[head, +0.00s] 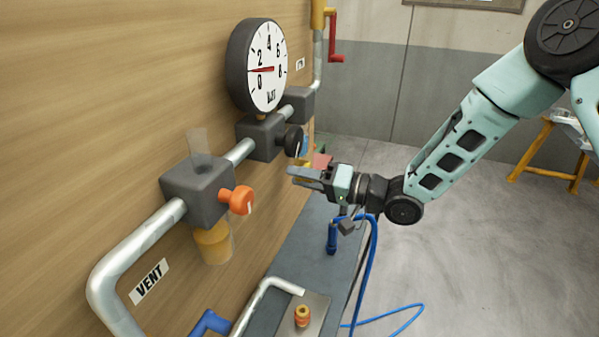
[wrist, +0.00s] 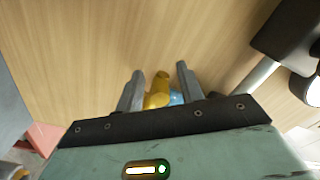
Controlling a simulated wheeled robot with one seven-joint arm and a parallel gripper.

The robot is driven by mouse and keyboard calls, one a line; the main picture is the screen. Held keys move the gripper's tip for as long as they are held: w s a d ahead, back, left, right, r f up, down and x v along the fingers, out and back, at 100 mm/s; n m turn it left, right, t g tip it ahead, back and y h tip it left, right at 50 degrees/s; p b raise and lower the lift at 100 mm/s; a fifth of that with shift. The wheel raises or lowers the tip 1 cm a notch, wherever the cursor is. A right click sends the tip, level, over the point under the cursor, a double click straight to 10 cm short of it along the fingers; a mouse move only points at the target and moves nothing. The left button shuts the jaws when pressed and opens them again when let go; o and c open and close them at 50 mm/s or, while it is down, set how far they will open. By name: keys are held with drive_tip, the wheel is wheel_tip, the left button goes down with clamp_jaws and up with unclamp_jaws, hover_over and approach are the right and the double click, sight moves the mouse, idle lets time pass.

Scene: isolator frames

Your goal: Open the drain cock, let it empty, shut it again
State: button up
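My gripper (head: 292,175) reaches toward the wooden panel below the black-knobbed block. In the wrist view its two fingers (wrist: 160,85) stand apart, with a clear gap between them. A yellow fitting (wrist: 161,88) with a small blue part (wrist: 177,99) shows between the fingers; it may be the drain cock, but no label is readable. I cannot tell whether the fingers touch it. Its lower part is hidden by my gripper body. The round gauge (head: 266,70) has its red needle a little above 0.
An orange knob (head: 237,200) sits on a grey block above the VENT label (head: 148,281). A black knob (head: 293,141) is just above my gripper. A red-handled valve (head: 334,45) is up behind. A blue hose (head: 372,255) hangs below.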

drive_tip(key=shift+w+a, duration=0.15)
drive_tip(key=shift+a, duration=0.2)
